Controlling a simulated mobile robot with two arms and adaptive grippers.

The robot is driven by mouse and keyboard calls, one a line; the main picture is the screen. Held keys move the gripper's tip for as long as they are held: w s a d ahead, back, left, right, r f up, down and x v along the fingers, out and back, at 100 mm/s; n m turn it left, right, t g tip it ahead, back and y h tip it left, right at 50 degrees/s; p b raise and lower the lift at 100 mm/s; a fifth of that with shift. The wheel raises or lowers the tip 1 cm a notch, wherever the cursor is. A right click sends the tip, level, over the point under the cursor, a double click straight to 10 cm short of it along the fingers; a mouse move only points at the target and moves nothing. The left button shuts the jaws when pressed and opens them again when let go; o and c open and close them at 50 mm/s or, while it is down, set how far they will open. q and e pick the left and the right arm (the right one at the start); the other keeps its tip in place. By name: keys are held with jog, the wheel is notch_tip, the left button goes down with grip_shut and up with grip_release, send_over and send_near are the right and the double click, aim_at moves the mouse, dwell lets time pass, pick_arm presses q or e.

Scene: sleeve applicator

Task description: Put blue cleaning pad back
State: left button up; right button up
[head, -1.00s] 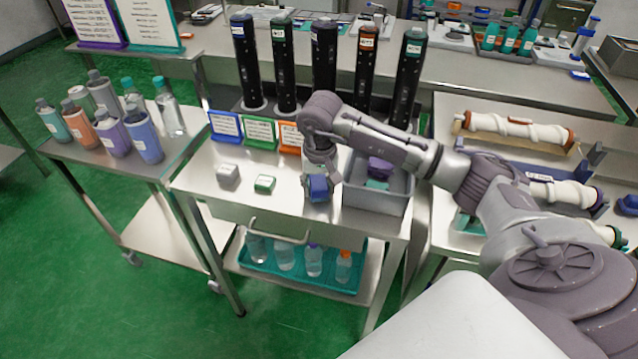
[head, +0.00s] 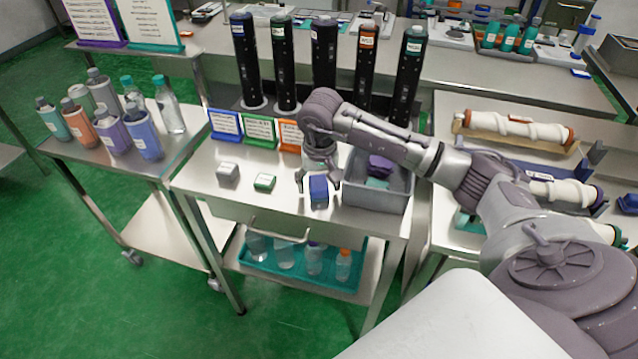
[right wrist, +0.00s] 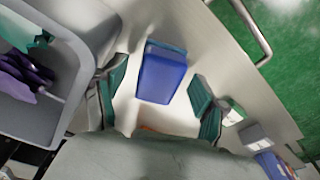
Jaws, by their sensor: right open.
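The blue cleaning pad (head: 319,190) lies on the metal cart top, left of the grey bin (head: 378,195). In the right wrist view it shows as a blue block (right wrist: 161,76) with a teal edge. My right gripper (head: 319,178) is directly over it and open, its fingers spread to either side. In the right wrist view the gripper (right wrist: 156,92) has clear gaps between both fingers and the pad. A grey pad (head: 228,171) and a green pad (head: 264,183) lie in a row to the left. My left gripper is out of view.
The grey bin holds purple and teal cloth-like items (head: 380,165). Blue, green and orange label stands (head: 259,130) and tall black cylinders (head: 284,65) stand behind the pads. A handle (head: 280,232) juts from the cart's front. Bottles (head: 143,135) fill the left cart.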

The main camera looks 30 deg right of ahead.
aim_at(319, 189)
notch_tip(319, 189, up, 11)
jog(key=s+b, duration=0.1)
jog(key=shift+s+a+r+b, duration=0.15)
jog(key=shift+a+r+b, duration=0.05)
jog(key=shift+a+b, duration=0.15)
dwell(0.3)
